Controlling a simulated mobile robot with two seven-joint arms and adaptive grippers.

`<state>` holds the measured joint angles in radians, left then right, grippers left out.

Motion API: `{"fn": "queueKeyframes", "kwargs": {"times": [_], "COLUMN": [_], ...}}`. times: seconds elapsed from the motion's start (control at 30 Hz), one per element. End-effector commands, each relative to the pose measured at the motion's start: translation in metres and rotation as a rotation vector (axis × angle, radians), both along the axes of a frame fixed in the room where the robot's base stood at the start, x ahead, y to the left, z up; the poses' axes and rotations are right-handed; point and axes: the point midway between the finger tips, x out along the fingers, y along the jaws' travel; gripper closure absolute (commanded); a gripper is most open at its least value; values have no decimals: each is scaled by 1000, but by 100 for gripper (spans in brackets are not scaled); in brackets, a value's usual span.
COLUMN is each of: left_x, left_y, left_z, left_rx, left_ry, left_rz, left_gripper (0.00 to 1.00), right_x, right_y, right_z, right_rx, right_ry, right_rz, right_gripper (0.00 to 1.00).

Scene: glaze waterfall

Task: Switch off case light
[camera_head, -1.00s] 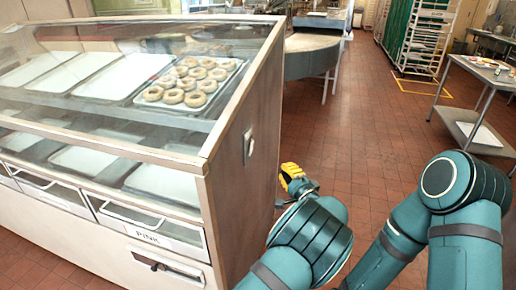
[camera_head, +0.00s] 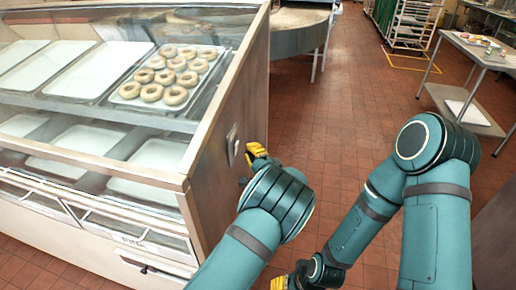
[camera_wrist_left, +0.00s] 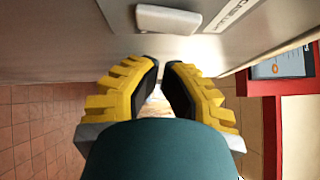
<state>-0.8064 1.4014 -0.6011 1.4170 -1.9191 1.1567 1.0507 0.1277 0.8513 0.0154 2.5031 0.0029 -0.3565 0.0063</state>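The case light switch (camera_head: 233,145) is a small pale plate on the wooden end panel of the display case (camera_head: 212,165). In the left wrist view a white switch piece (camera_wrist_left: 167,19) sits on the panel just beyond my fingertips. My left gripper (camera_head: 256,152) is beside the panel, just right of and slightly below the switch. In the left wrist view its yellow fingers (camera_wrist_left: 161,64) have their tips nearly together, with nothing seen held between them. They appear apart from the switch. My right gripper (camera_head: 282,283) shows only as a bit of yellow at the bottom edge.
The case holds a tray of doughnuts (camera_head: 168,76) and several empty trays. A round-ended table (camera_head: 300,35) stands behind it. A steel table (camera_head: 475,50) and a rack (camera_head: 409,25) are at the right. Red tiled floor (camera_head: 345,125) is clear between.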

Motion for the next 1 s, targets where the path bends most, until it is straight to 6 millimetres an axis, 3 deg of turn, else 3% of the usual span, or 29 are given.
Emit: {"fn": "queueKeyframes", "kwargs": {"times": [0.17, 0.63, 1.0], "left_x": [1, 2, 5], "left_y": [8, 11, 21], "left_z": [5, 4, 10], "left_rx": [1, -7, -263], "left_ry": [-1, 1, 78], "left_rz": [-7, -7, -3], "left_gripper": [100, 100, 100], "right_x": [2, 3, -3], "right_y": [0, -1, 1], "right_z": [11, 10, -13], "right_rx": [-1, -2, 2], "right_ry": [-6, -8, 6], "right_rz": [-4, -6, 6], "right_gripper": [45, 45, 45]}}
